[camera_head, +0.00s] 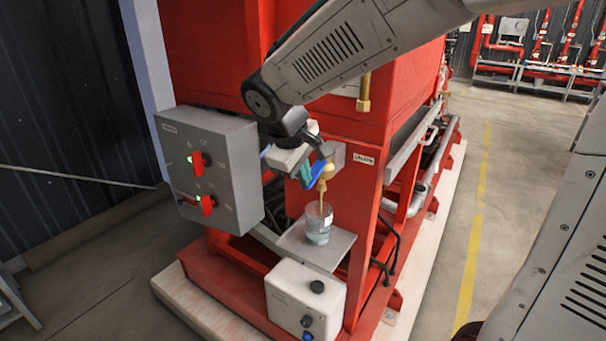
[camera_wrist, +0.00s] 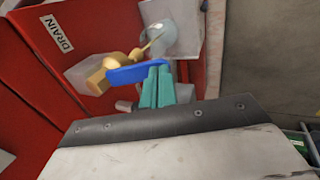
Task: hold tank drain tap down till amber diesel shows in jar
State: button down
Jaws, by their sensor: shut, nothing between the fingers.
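The brass drain tap (camera_head: 323,187) with its blue lever (camera_head: 316,174) sticks out of the red tank frame, under a grey block. The lever (camera_wrist: 138,73) also shows in the wrist view, beside the DRAIN label. My gripper (camera_head: 305,174) is shut and empty. Its teal fingertips (camera_wrist: 159,70) are at the lever's end and appear to touch it. The lever slants down in the head view. A clear jar (camera_head: 318,228) stands under the tap, with grey-blue liquid in its lower part. A thin yellowish line runs from the tap into the jar; I cannot tell whether it is spout or stream.
The jar stands on a grey shelf (camera_head: 290,243). A white box (camera_head: 290,296) with knobs is below it. A grey control panel (camera_head: 213,166) with two red switches is to the left. Red frame posts and pipes are on the right; the floor beyond is clear.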

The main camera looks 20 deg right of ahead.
jog(key=shift+r, duration=0.75)
jog(key=w+d+r+v, duration=0.1)
jog(key=d+v, duration=0.1)
jog(key=v, duration=1.1)
jog(key=shift+w+r, duration=0.2)
jog(key=shift+r, duration=0.15)
jog(key=shift+w+d+r+g+y, duration=0.35)
jog(key=shift+d+g+y, duration=0.15)
jog(key=shift+y, duration=0.15)
jog(key=shift+w+d+r+g+y, duration=0.25)
jog(key=shift+w+d+g+y, duration=0.1)
jog(key=shift+d+y, duration=0.2)
jog(key=shift+w+d+r+g+y, duration=0.3)
jog(key=shift+d+g+y, duration=0.15)
jog(key=shift+y, duration=0.25)
